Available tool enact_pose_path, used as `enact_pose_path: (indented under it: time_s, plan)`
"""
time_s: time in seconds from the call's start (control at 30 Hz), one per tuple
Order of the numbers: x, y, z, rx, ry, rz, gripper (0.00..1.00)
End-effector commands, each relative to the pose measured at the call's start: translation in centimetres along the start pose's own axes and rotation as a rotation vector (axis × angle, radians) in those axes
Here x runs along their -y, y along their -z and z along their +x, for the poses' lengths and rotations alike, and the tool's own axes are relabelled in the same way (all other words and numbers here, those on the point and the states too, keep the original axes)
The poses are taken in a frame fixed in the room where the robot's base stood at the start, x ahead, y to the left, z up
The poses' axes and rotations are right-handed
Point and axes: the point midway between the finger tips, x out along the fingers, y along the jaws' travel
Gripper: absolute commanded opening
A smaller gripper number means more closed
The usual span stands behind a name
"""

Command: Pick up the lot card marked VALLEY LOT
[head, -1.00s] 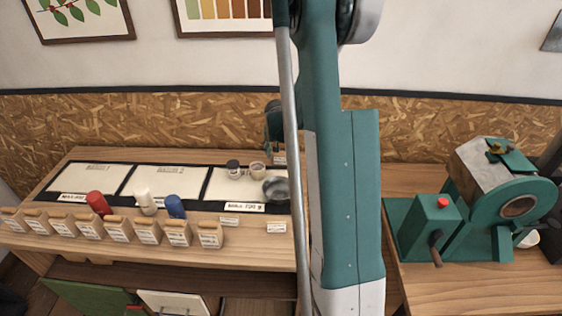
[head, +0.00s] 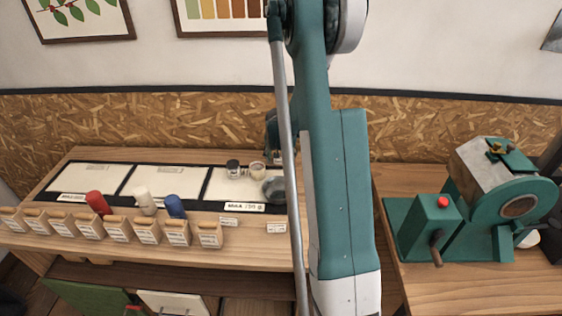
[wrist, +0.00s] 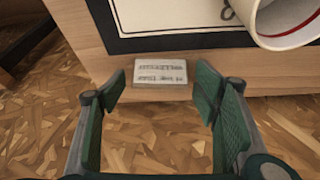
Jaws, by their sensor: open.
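A small white card (wrist: 161,71) with two lines of upside-down print lies on pale wood near the table's back edge. Its words are too blurred to read for certain. My gripper (wrist: 161,90) is open, its two fingers spread to the left and right just short of the card. Nothing is between the pads. In the head view my gripper is small and partly hidden beside my arm, near the back wall. Two more small white cards, one left (head: 228,221) and one right (head: 276,228), lie along the table's front; their print is too small to read.
A white cup with a red line (wrist: 285,22) stands close to the card's right in the wrist view. A black-bordered mat (head: 122,180) covers much of the table. Several wooden bins (head: 118,230) line the front. A green roaster (head: 500,205) stands on the right table.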

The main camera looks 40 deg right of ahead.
Motion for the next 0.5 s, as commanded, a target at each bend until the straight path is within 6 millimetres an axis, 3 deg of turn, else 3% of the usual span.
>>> enact_pose_path:
  time_s: [0.47,0.5]
  plan:
    - [0.0,0.0,-0.01,0.0,0.0,0.0,0.61]
    - [0.01,0.0,-0.01,0.0,0.0,0.0,0.57]
